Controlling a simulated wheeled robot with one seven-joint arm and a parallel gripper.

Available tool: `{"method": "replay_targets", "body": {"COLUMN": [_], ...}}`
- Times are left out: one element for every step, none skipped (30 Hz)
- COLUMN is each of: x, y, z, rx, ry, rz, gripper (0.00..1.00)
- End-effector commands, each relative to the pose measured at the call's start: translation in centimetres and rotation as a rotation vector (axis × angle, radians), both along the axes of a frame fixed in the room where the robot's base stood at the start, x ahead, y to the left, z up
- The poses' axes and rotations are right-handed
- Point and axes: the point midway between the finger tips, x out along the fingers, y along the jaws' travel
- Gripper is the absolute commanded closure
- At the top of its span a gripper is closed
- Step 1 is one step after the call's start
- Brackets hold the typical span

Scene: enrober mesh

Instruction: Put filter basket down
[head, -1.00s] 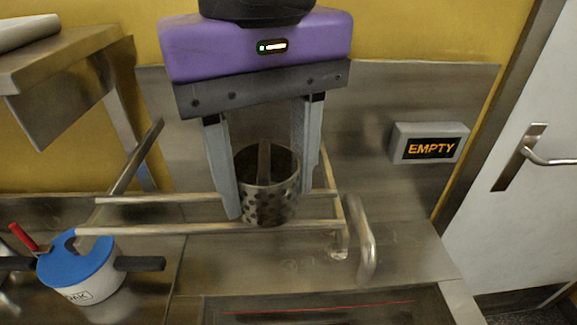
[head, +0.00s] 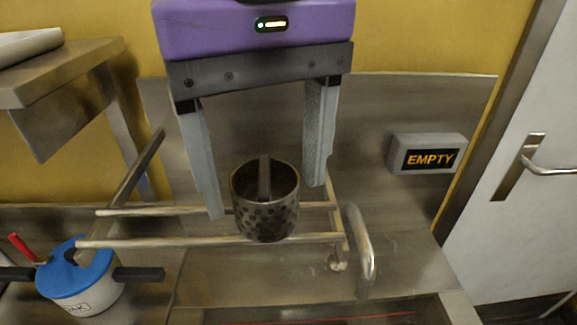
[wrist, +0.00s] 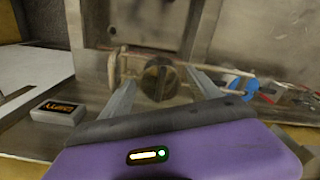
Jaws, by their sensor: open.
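The filter basket (head: 265,212) is a dark metal cylinder with holes in its lower wall and a dark bar across its open top. In the head view it stands upright at the metal rail rack (head: 210,239); its exact support is hard to tell. My gripper (head: 267,200) is open, with one finger on each side of the basket and a visible gap on both sides. In the wrist view the basket (wrist: 158,78) shows between the spread fingers, apart from them.
A white pot with a blue lid (head: 80,268) stands at the left. A sign reading EMPTY (head: 427,153) is at the right. A curved metal handle (head: 361,245) rises right of the rack. A metal shelf (head: 60,75) juts out at upper left, and a door (head: 540,190) is at far right.

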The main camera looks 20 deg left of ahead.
Motion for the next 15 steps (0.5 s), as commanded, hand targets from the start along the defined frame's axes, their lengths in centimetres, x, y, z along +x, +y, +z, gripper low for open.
{"method": "replay_targets", "body": {"x": [0.0,0.0,0.0,0.0,0.0,0.0,0.0,0.0,0.0,0.0,0.0,0.0,0.0,0.0,0.0], "y": [0.1,0.1,0.1,0.1,0.1,0.1,0.1,0.1,0.1,0.1,0.0,0.0,0.0,0.0,0.0], "z": [1.2,1.8,2.7,3.4,4.0,4.9,5.5,6.1,6.8,7.3,7.8,8.4,8.7,9.0,9.4], "rx": [0.004,0.003,0.004,0.002,0.003,0.001,0.001,0.002,0.002,0.001,0.000,-0.001,-0.001,-0.001,-0.001], "ry": [-0.001,-0.001,-0.002,-0.002,-0.001,-0.001,-0.001,-0.002,-0.003,-0.001,-0.003,-0.002,-0.002,-0.002,-0.002], "rz": [0.000,0.000,0.000,0.000,0.000,0.000,0.000,0.000,0.001,0.000,0.000,0.000,0.000,0.000,0.001], "gripper": [0.28,0.28,0.28,0.28,0.28,0.28,0.28,0.28,0.28,0.28,0.28,0.28,0.28,0.28,0.28]}}
